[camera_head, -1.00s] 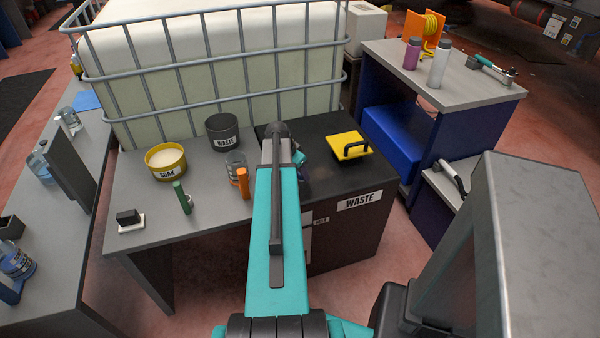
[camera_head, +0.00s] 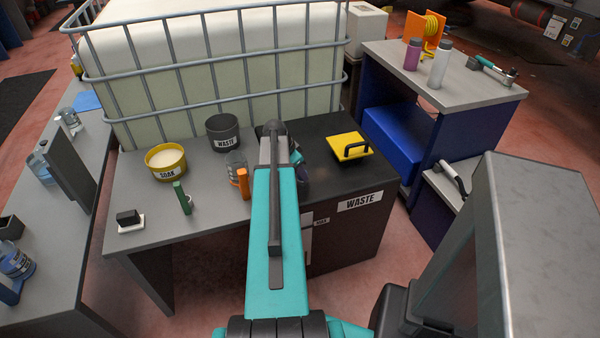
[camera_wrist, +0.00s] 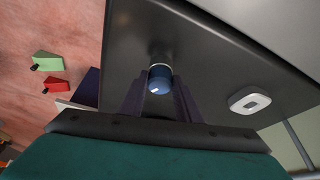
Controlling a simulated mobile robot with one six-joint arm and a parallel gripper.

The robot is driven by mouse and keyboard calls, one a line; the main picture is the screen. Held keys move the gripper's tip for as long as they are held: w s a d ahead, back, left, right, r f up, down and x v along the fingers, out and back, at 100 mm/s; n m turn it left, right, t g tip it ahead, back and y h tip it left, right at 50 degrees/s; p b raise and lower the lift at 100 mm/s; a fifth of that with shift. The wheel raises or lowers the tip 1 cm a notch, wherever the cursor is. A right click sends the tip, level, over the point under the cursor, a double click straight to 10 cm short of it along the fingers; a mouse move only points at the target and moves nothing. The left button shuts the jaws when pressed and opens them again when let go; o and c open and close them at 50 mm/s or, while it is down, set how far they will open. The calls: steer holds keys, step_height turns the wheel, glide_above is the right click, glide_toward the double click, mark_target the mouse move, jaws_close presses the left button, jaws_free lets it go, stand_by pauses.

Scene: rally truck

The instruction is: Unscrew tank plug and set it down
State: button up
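In the wrist view a round blue plug (camera_wrist: 160,79) with a white mark sits on a short pale-ringed neck over a dark grey surface (camera_wrist: 215,60). My gripper (camera_wrist: 160,88) has one dark finger on each side of the plug, close against its edges. I cannot tell whether the fingers press on it. In the head view my teal arm reaches to the dark waste cabinet (camera_head: 365,180), and hides most of the gripper and the plug.
A white oval piece (camera_wrist: 249,100) lies right of the plug. Bare bench (camera_head: 130,185) shows at the left.

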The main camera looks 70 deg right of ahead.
steer(key=shift+n, duration=0.3)
steer(key=shift+a+n+t, duration=0.1)
steer(key=shift+n+t, duration=0.2)
steer(key=shift+n, duration=0.3)
steer(key=shift+s+n, duration=0.15)
steer(key=shift+n, duration=0.15)
steer(key=shift+n+t+h, duration=0.3)
steer(key=shift+n, duration=0.2)
steer(key=shift+s+n+t, duration=0.1)
steer(key=shift+n+t, duration=0.2)
steer(key=shift+n, duration=0.6)
steer(key=shift+a, duration=0.1)
